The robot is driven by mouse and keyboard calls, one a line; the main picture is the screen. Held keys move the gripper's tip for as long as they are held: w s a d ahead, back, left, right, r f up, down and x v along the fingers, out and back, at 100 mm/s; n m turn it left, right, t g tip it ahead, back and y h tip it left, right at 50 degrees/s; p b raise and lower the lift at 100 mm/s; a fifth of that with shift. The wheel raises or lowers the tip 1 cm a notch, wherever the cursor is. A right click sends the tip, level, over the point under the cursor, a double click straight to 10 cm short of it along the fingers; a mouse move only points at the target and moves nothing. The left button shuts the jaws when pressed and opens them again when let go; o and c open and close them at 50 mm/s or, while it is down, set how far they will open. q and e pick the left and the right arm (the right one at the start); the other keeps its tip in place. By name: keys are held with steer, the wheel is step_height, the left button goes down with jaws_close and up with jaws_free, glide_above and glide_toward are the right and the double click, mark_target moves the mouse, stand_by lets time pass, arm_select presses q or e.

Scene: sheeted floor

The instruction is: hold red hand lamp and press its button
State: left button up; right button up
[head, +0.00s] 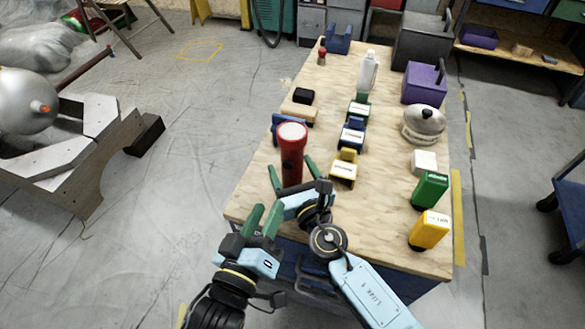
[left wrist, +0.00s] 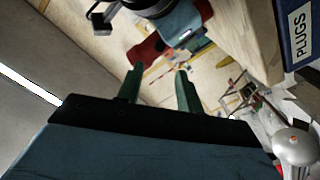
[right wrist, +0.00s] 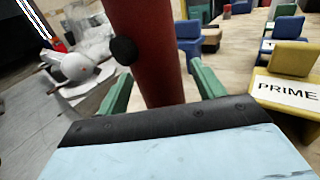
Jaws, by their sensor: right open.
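The red hand lamp (head: 291,155) stands upright near the left front of the wooden bench, its pale round top facing up. Its black button (right wrist: 124,50) sticks out from its left side in the right wrist view. My right gripper (head: 291,174) is open, with its green fingers on either side of the lamp's body (right wrist: 150,60); I cannot tell whether they touch it. My left gripper (head: 265,212) is open and empty, off the bench's left front edge and apart from the lamp. In the left wrist view, part of the lamp (left wrist: 150,50) shows beyond its fingers, beside my right gripper.
The bench top (head: 385,225) holds a yellow block holder (head: 344,168), a blue one (head: 351,134), a green box (head: 430,190), a yellow box (head: 429,230), a purple bin (head: 424,83) and a metal kettle-like pot (head: 423,124).

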steer(key=c, duration=1.1)
arm_select(q)
jaws_close()
arm_select(e)
steer(key=shift+c, duration=0.2)
stand_by(0.5)
stand_by(0.5)
